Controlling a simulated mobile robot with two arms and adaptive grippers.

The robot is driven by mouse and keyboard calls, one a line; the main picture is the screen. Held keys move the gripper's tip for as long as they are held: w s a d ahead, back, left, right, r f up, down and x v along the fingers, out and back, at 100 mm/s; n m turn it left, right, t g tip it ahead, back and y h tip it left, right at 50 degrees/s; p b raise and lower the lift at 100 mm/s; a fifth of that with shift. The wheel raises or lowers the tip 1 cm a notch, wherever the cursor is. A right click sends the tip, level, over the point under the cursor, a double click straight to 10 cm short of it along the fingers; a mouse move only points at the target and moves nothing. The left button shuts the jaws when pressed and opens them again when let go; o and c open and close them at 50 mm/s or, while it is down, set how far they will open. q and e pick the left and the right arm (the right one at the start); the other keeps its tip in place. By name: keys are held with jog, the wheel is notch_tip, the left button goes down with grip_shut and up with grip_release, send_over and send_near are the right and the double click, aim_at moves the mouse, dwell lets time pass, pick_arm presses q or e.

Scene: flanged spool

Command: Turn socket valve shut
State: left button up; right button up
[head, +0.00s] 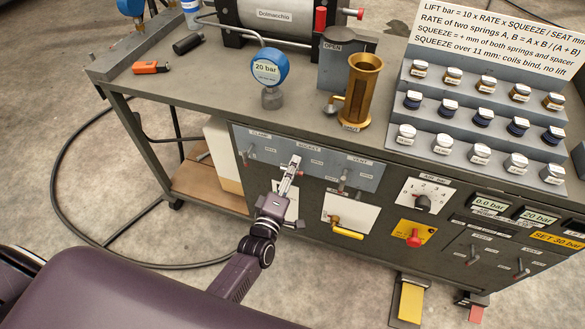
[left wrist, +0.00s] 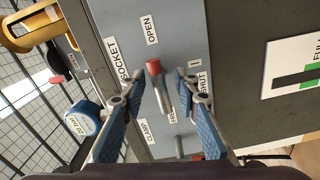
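The socket valve lever (left wrist: 164,95) shows in the left wrist view as a metal rod with a red tip, on a grey-blue panel (left wrist: 182,30). Its red tip points towards the OPEN label (left wrist: 150,30); the SHUT label (left wrist: 203,82) lies to the right. My left gripper (left wrist: 158,76) is open, with one blue-padded finger on each side of the lever and gaps between. In the head view my left gripper (head: 295,163) is at the panel under the SOCKET label (head: 307,147) and hides most of the lever. My right gripper is not in view.
The clamp lever (head: 247,153) is left of my gripper and the vent lever (head: 345,178) right of it. A yellow handle (head: 347,233) sits below. A 20 bar gauge (head: 269,68) and a brass cylinder (head: 359,90) stand on the bench above.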

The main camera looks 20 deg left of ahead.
pick_arm(q)
jog(key=shift+w, duration=0.1)
grip_shut()
jog(key=shift+m, duration=0.3)
jog(key=m, duration=0.3)
jog(key=shift+f+m+p, duration=0.1)
jog(key=shift+m+p, duration=0.2)
jog(key=shift+p, duration=0.05)
jog(key=m, duration=0.4)
jog(key=shift+p, duration=0.3)
jog(key=m, duration=0.5)
jog(key=shift+f, duration=0.1)
jog(key=m, duration=0.4)
jog(key=shift+f+m, duration=0.1)
jog(key=shift+m, duration=0.3)
